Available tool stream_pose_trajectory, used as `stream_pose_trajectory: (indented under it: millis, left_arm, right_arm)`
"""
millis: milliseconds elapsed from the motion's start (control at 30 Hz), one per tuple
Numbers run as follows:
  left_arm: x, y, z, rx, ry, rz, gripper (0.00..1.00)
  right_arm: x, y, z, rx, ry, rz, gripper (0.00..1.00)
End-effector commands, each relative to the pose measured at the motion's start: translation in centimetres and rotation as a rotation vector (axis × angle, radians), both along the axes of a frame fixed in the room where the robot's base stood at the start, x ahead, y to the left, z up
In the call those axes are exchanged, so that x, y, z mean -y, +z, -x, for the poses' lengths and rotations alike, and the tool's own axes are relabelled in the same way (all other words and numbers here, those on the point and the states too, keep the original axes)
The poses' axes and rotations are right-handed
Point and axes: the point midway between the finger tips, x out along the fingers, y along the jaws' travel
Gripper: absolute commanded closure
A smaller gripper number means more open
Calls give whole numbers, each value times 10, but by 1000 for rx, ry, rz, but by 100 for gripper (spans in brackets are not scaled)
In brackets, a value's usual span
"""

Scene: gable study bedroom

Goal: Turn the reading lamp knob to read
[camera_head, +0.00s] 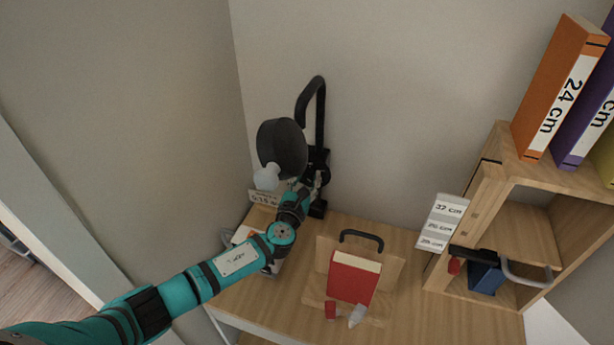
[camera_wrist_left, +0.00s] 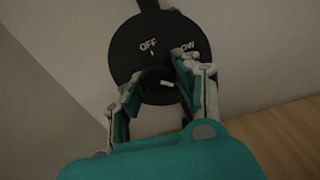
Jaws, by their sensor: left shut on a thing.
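The black reading lamp (camera_head: 282,148) stands in the back corner of the desk, with a curved arm, a round shade and a white bulb. In the left wrist view its round black dial plate (camera_wrist_left: 125,48) shows "OFF" at the top and a partly covered label ending in "OW" at upper right. The dark knob (camera_wrist_left: 158,78) with a small white mark sits at the plate's middle. My left gripper (camera_wrist_left: 157,88) is shut on the knob, one finger on each side. In the head view the gripper (camera_head: 312,182) is at the lamp's base, and the knob is hidden.
A wooden shelf (camera_head: 480,205) with binders on top is at right. A size card (camera_head: 440,222) hangs by it. The desk's front right is clear.

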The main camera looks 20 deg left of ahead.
Motion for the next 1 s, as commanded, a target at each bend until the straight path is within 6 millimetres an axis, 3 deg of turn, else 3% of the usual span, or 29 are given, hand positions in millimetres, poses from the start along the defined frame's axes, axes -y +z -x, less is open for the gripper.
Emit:
stream_pose_trajectory:
  millis: [333, 933, 967, 1000]
  left_arm:
    - [0, -2, 1, 1, -1, -162, 100]
    - [0, -3, 1, 3, -2, -197, 100]
    - [0, -3, 1, 3, -2, -197, 64]
    - [0, -2, 1, 3, -2, -197, 59]
  right_arm:
    - [-1, 8, 0, 0, -1, -2, 60]
    - [-3, 9, 0, -1, -2, -3, 60]
    - [-3, 9, 0, -1, -1, -3, 60]
    - [-3, 9, 0, -1, -1, -3, 60]
